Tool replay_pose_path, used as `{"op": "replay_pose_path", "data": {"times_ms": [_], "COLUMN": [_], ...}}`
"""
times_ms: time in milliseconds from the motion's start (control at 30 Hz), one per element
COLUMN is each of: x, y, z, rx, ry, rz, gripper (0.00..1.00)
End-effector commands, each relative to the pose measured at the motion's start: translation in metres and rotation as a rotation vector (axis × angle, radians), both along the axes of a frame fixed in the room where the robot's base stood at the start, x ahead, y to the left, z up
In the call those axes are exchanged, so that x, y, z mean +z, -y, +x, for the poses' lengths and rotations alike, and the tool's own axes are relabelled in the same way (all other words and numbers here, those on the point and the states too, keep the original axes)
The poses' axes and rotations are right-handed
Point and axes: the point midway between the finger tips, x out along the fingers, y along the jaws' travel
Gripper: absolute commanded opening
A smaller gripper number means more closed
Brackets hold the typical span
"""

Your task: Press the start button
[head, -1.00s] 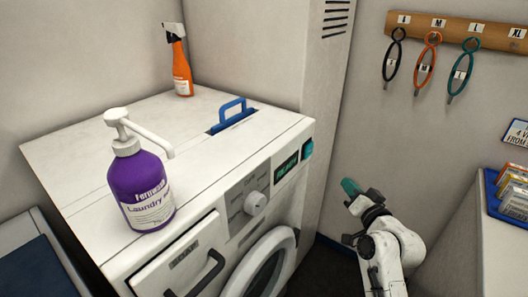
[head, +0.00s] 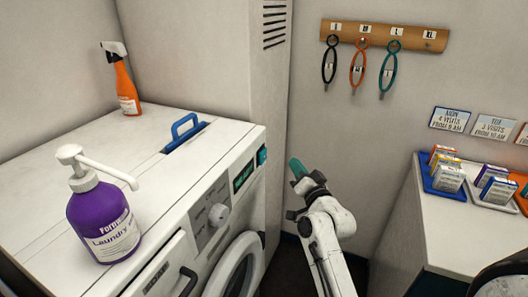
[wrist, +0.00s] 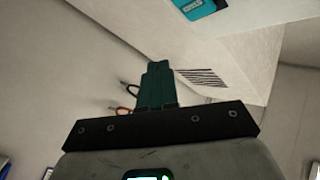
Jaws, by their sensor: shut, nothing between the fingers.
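The teal start button (head: 262,155) is at the right end of the white washer's (head: 185,222) front panel, beside a dark display (head: 243,176). In the wrist view a teal button with small lettering (wrist: 198,8) is at the top edge, partly cut off. My gripper (head: 294,165) has teal fingers pressed together with nothing between them. It is to the right of the button, apart from it in the picture. In the wrist view the closed fingers (wrist: 156,68) point up, below and left of the button.
A purple laundry pump bottle (head: 103,222), an orange spray bottle (head: 126,88) and a blue handle (head: 184,128) are on the washer top. Loops hang from a wooden rack (head: 385,36). A counter (head: 455,225) with trays of small boxes stands at the right.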

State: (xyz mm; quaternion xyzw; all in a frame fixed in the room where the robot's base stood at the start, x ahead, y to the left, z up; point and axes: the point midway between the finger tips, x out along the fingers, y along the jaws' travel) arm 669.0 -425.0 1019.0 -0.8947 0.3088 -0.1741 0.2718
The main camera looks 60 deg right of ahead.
Motion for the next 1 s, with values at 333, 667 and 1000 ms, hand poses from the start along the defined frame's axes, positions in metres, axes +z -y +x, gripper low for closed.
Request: {"op": "replay_pose_path", "data": {"times_ms": [333, 667, 1000], "x": [0.007, 0.004, 0.000], "y": [-0.003, -0.005, -0.006], "z": [0.035, 0.058, 0.063], "rx": [0.003, 0.002, 0.001], "ry": [-0.002, 0.000, 0.000], "rz": [0.001, 0.001, 0.000], "gripper": [0.00, 0.00, 0.00]}}
